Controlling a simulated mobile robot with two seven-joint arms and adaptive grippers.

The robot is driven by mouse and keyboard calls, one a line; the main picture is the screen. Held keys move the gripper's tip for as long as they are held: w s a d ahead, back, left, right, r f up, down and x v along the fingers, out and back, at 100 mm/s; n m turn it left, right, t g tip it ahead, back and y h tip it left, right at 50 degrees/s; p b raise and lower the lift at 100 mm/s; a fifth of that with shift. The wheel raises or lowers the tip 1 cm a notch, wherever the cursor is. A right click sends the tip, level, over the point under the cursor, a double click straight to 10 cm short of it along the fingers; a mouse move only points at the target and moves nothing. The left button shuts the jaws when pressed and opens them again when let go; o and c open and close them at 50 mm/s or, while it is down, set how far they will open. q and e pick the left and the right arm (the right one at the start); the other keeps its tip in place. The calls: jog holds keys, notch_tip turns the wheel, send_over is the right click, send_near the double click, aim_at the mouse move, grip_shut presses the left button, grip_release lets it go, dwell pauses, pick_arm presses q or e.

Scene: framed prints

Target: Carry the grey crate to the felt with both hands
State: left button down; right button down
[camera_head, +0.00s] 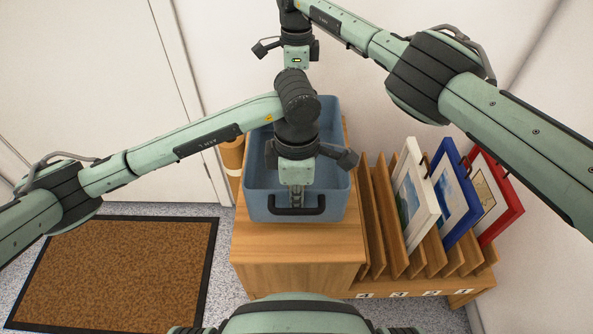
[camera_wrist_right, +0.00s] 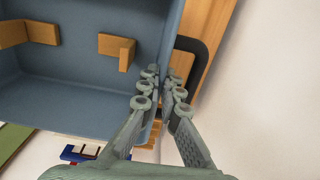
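The crate (camera_head: 335,205) looks blue-grey and stands upright on a wooden cabinet top. A dark handle (camera_head: 297,207) is on its near wall. My left gripper (camera_head: 297,193) points down at the near wall by this handle; whether its fingers press on the wall is hidden. My right gripper (camera_head: 296,62) is at the far wall, partly behind my left arm. In the right wrist view, the right gripper's fingers (camera_wrist_right: 163,88) stand apart on either side of the crate wall (camera_wrist_right: 172,30), near the other dark handle (camera_wrist_right: 195,48). I cannot make out any felt.
Wooden pieces (camera_wrist_right: 117,48) show inside the crate. A slotted wooden rack (camera_head: 375,215) on the right holds white (camera_head: 416,195), blue (camera_head: 455,190) and red (camera_head: 497,195) framed prints. A brown mat (camera_head: 115,275) lies on the floor at left. A wall is behind the cabinet.

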pick_arm(q)
jog(key=shift+s+r, duration=0.1)
pick_arm(e)
jog(key=shift+r, duration=0.2)
